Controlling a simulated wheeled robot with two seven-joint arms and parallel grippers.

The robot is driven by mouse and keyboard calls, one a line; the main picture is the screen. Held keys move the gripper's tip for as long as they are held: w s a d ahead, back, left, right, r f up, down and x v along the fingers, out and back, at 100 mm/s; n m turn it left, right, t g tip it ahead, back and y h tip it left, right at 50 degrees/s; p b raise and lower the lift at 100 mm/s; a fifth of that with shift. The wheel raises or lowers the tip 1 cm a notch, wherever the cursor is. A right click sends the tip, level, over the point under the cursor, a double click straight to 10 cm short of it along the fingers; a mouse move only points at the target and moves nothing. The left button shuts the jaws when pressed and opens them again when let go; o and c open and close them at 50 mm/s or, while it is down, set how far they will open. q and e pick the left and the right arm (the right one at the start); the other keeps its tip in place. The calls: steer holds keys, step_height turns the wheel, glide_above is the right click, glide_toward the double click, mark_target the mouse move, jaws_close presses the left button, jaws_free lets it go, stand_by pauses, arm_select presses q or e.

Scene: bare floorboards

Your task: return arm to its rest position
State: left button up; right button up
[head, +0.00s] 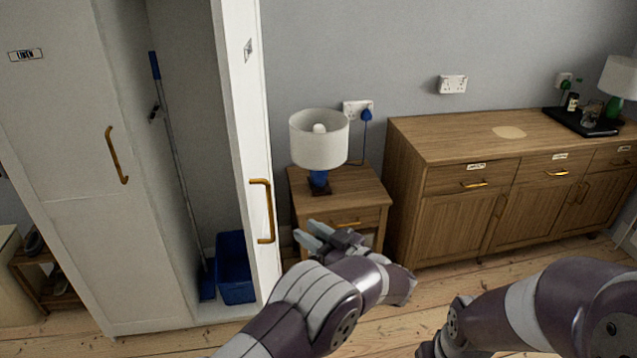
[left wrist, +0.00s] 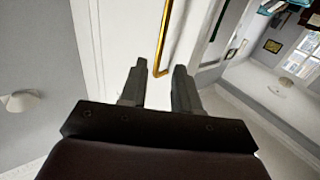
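My left arm reaches in from the bottom of the head view. Its gripper (head: 307,234) points toward the white door, in front of the wooden nightstand. In the left wrist view the two fingers (left wrist: 159,72) stand apart with nothing held between them. The brass handle (head: 263,211) of the open cupboard door (head: 242,130) is just left of the fingertips in the head view, apart from them. In the left wrist view the handle (left wrist: 163,38) shows beyond the fingers. My right arm (head: 520,315) is folded at the bottom right; its gripper is not visible.
The open cupboard holds a broom (head: 178,150) and a blue bin (head: 235,268). A lamp (head: 319,140) stands on the nightstand (head: 355,190), close beyond my left gripper. A sideboard (head: 440,150) fills the right along the wall. Bare floorboards (head: 490,285) lie in front of it.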

arm_select(q)
steer(key=w+d+f+m+t+h, duration=0.3)
steer(key=w+d+f+m+h, duration=0.15)
steer(key=d+f+h, duration=0.45)
steer(key=s+a+f+m+g+h, duration=0.2)
steer(key=s+m+g+h, duration=0.45)
steer(key=s, duration=0.35)
steer(key=s+a+r+g+y+p, duration=0.1)
steer(key=s+a+r+g, duration=0.2)
steer(key=s+a, duration=0.8)
steer(key=s+a+r+g+p, duration=0.1)
steer(key=s+a+r+g, duration=0.2)
steer(key=s+a, duration=0.7)
steer(key=shift+s+a+r+n+g+y, duration=0.35)
steer(key=shift+s+a+n, duration=0.05)
steer(key=shift+s, duration=0.25)
